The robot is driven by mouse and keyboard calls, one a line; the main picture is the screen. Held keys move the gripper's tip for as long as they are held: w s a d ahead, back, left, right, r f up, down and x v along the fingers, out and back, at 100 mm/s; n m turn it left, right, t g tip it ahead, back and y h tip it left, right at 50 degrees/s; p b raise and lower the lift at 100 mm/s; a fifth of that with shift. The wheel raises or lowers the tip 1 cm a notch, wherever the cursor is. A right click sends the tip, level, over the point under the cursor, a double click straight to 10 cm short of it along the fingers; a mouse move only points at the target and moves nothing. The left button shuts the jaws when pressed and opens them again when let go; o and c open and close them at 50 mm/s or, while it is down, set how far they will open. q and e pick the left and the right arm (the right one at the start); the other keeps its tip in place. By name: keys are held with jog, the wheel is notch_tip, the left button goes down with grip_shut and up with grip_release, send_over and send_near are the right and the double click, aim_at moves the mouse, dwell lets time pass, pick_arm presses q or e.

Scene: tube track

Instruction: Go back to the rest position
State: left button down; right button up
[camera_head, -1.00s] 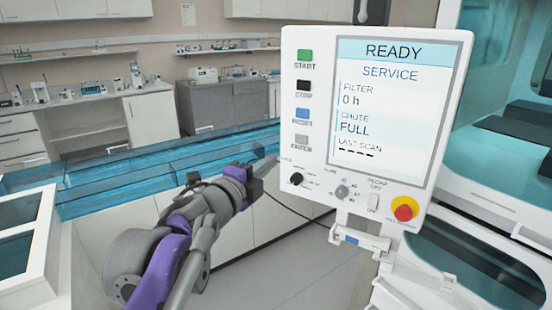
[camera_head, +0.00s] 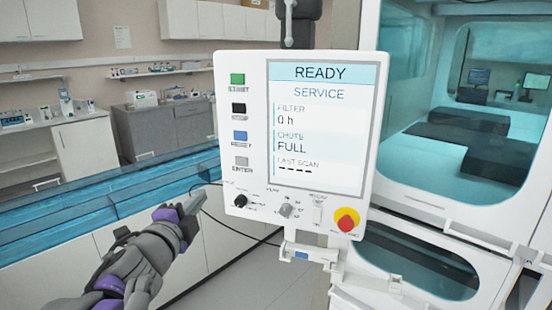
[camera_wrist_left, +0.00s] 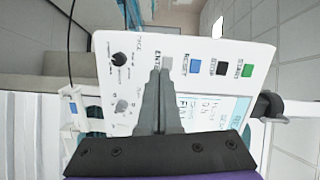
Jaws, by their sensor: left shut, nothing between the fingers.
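My left gripper (camera_head: 193,203) is in front of the lower left corner of the control panel (camera_head: 258,125) in the head view, apart from its edge as seen there. In the left wrist view its two fingers (camera_wrist_left: 160,95) are together and empty, pointing at the panel face near the grey ENTER button. The panel's screen (camera_head: 318,130) reads READY, SERVICE, FILTER 0 h and CHUTE FULL. Its green (camera_head: 237,79), black, blue and grey (camera_head: 241,161) buttons run down the left side. Whether the fingers touch the panel cannot be told. My right gripper is not in view.
A red knob on a yellow base (camera_head: 346,220) sits at the panel's lower right. A glass-fronted machine (camera_head: 455,120) stands behind it to the right. A blue transparent track (camera_head: 110,200) crosses the left. Lab counters (camera_head: 170,125) line the back wall. A cable hangs below the panel.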

pick_arm(q)
jog(key=s+a+f+n+g+y+p, duration=0.15)
jog(key=s+f+n+g, duration=0.25)
jog(key=s+f+n, duration=0.6)
jog(key=s+a+f+n+g+y+p, duration=0.1)
jog(key=s+f+n+g+y+p, duration=0.3)
jog(key=f, duration=0.9)
jog(key=s+d+f+n+g+h, duration=0.3)
jog(key=s+f, duration=0.6)
jog(key=s, duration=0.3)
jog(key=shift+d+g+h+b, duration=0.45)
jog(key=shift+d+g, duration=0.25)
jog(key=shift+d, duration=0.5)
